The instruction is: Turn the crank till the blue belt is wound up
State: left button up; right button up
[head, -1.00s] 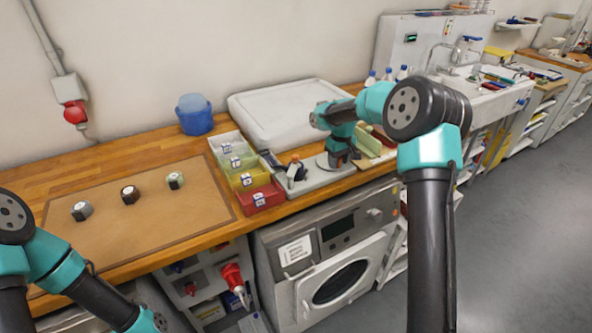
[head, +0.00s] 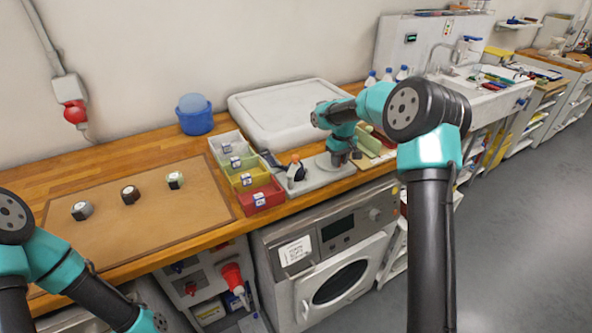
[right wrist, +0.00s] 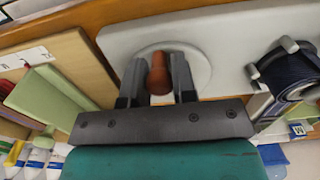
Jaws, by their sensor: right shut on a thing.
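The brown crank knob (right wrist: 158,74) stands on a round pale disc (right wrist: 202,66) set in a light grey base plate (right wrist: 225,35). My right gripper (right wrist: 158,82) is shut on the knob, one finger on each side. In the head view my right gripper (head: 340,158) is over the disc end of the plate and hides the knob. The dark blue belt (right wrist: 288,72) is a roll between grey prongs at the other end of the plate, and it also shows in the head view (head: 297,173). My left gripper is out of view.
Red, yellow and white bins (head: 260,196) stand left of the winder. A large white lid-like box (head: 285,110) lies behind it. A green block (right wrist: 50,95) on a board is close to my right gripper. The brown mat (head: 150,220) holds several small blocks.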

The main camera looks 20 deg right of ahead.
jog(key=shift+w+d, duration=0.25)
jog(key=shift+d, duration=0.35)
jog(key=shift+w+d, duration=0.55)
jog(key=shift+d, duration=0.1)
jog(key=shift+w+d, duration=0.3)
jog(key=shift+w, duration=0.45)
